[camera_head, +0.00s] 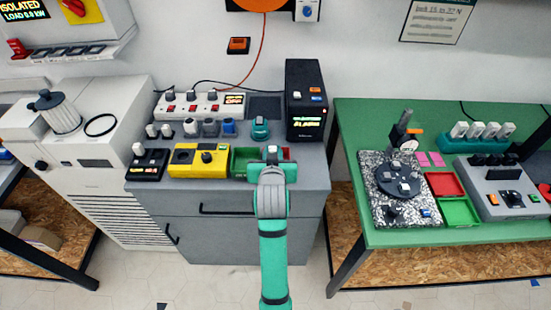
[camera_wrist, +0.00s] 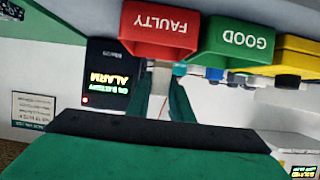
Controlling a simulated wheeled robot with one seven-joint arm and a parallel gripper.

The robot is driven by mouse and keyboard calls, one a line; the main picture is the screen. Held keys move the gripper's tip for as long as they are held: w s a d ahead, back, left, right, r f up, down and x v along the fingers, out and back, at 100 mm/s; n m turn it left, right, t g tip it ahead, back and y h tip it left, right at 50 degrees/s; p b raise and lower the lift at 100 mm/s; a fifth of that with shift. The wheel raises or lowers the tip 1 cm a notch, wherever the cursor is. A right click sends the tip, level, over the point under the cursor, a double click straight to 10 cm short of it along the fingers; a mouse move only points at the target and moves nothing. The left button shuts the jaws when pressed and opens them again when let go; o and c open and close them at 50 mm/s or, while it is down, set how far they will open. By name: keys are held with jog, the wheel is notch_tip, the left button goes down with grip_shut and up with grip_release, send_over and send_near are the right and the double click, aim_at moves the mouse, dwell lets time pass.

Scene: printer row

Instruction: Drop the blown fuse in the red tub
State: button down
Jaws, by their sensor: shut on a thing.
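The red tub (camera_wrist: 158,32), marked FAULTY, shows upside down at the top of the wrist view. The green tub (camera_wrist: 236,42), marked GOOD, is beside it, and it also shows in the head view (camera_head: 240,164). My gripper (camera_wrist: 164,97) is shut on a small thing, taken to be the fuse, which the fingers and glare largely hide. In the head view my gripper (camera_head: 272,160) is over the front of the grey cabinet, at the tubs, and covers most of the red tub. I see no contact between the fingers and the tub.
A black alarm unit (camera_head: 306,105) stands behind and to the right of the tubs. A yellow tester (camera_head: 199,160) and a black box (camera_head: 147,164) stand to the left. A white socket strip (camera_head: 200,104) is behind. The green bench (camera_head: 360,137) at right has another red tray (camera_head: 444,184).

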jog(key=shift+w+d+f, duration=0.4)
jog(key=shift+f, duration=0.15)
jog(key=shift+w+d+f, duration=0.1)
jog(key=shift+w+f, duration=0.1)
jog(key=shift+f, duration=0.8)
jog(key=shift+w+d+f, duration=0.1)
jog(key=shift+w+f, duration=0.05)
jog(key=shift+f, duration=0.8)
jog(key=shift+f, duration=0.15)
jog(key=c, duration=1.8)
grip_release()
jog(key=shift+a, duration=0.1)
jog(key=shift+c, duration=0.2)
